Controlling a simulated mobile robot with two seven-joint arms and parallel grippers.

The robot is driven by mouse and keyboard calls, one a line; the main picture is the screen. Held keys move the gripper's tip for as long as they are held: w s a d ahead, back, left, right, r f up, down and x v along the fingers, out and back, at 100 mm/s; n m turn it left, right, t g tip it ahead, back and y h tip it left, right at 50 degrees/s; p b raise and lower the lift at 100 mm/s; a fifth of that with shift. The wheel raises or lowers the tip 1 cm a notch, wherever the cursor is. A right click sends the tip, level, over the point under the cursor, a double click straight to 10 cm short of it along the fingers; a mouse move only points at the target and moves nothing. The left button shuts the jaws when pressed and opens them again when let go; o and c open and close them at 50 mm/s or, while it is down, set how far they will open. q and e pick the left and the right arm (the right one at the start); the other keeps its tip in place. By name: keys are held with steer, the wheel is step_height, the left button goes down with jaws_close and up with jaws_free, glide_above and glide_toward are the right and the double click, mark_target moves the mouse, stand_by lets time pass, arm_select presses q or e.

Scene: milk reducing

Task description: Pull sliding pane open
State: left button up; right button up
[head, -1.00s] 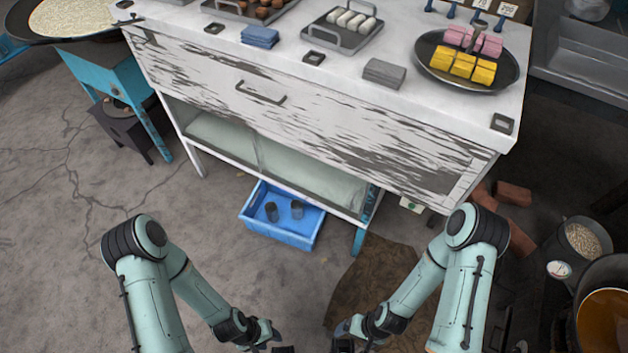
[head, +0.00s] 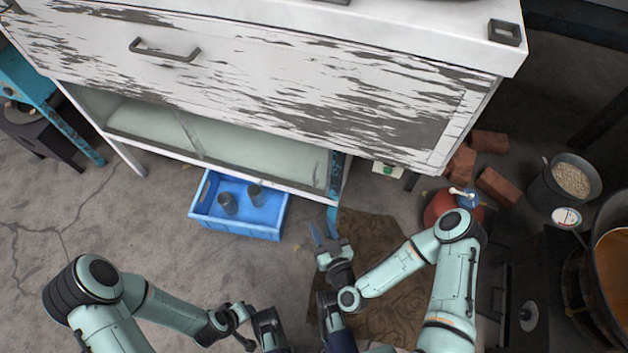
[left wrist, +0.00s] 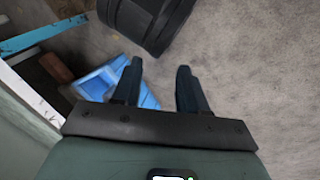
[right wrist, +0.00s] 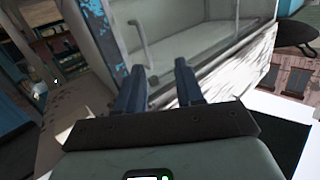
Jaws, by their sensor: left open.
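The glass sliding panes (head: 235,147) sit in the low opening under the white, peeling counter (head: 250,80). In the right wrist view, a pale pane (right wrist: 190,55) shows beyond the fingers, with a thin upright bar (right wrist: 139,38) that looks like a handle. My right gripper (head: 324,230) is open and empty in the head view, below the opening's right end, by the blue post. Its fingers also show apart in the right wrist view (right wrist: 156,66). My left gripper (left wrist: 160,66) is open and empty above the floor; its fingers are not clear in the head view.
A blue crate (head: 270,219) with two dark cups stands on the floor below the opening. A red round container (head: 447,207), bricks (head: 498,186) and a grain pot (head: 571,178) lie to the right. A brown mat (head: 385,255) covers floor beneath my right arm.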

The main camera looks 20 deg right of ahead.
arm_select(q)
steer(key=shift+y, duration=0.3)
steer(key=f+b, duration=0.1)
steer(key=w+a+f+b, duration=0.1)
steer(key=f, duration=0.1)
steer(key=w+a+f+b, duration=0.1)
steer(key=f, duration=0.1)
steer(key=shift+f, duration=0.15)
arm_select(e)
steer(key=w+d+t+h, duration=0.1)
steer(key=w+d, duration=0.1)
steer(key=w, duration=1.2)
steer(key=shift+w+r+m, duration=0.3)
steer(key=shift+r, duration=0.1)
jaws_close()
steer(key=shift+f, duration=0.1)
